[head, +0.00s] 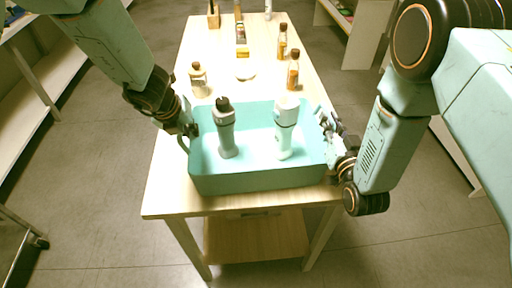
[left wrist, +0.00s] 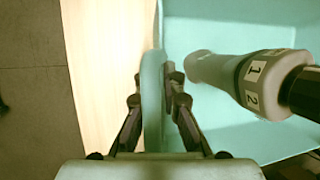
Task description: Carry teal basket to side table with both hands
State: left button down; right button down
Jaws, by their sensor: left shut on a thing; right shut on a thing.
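The teal basket (head: 255,180) is over the near end of the wooden side table (head: 165,185); I cannot tell whether it rests on the top. A grey bottle with a dark cap (head: 226,135) and a white bottle (head: 285,135) stand inside it. My left gripper (head: 190,131) is shut on the basket's left wall. In the left wrist view, its fingers (left wrist: 163,90) pinch the teal rim (left wrist: 152,100), with the grey bottle (left wrist: 235,78) to the right. My right gripper (head: 328,130) is shut on the basket's right wall, its fingertips partly hard to make out.
Shelves (head: 30,85) line the left side. Grey floor surrounds the table.

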pick_arm(q)
jog(key=shift+a+r, duration=0.1)
pick_arm(e)
jog(key=shift+a+r, duration=0.1)
pick_arm(q)
jog(key=shift+w, duration=0.15)
pick_arm(e)
jog(key=shift+w, duration=0.1)
